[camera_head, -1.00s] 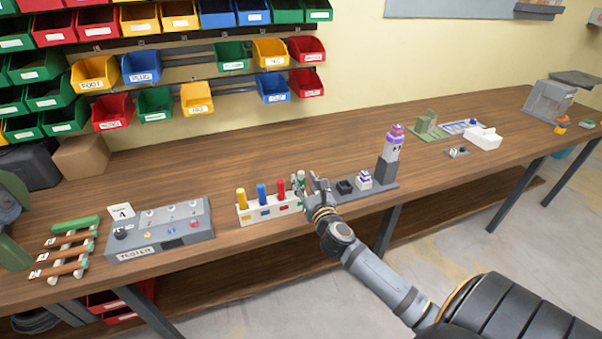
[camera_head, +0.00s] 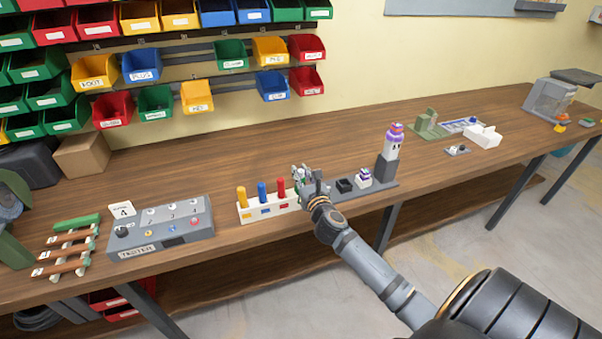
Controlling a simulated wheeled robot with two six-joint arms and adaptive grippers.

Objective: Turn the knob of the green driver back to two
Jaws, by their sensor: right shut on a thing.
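The white driver rack (camera_head: 268,210) stands on the bench and holds a yellow driver (camera_head: 242,196), a blue driver (camera_head: 262,192) and a red driver (camera_head: 281,188). The green driver (camera_head: 300,171) is at the rack's right end, mostly hidden by my right gripper (camera_head: 306,180). That gripper is shut on the green driver, just right of the red one. The knob's numbers are too small and covered to read. My left gripper is not in view.
A grey tester box (camera_head: 160,227) with a card marked 4 (camera_head: 122,210) stands to the left. The bench behind the rack is clear.

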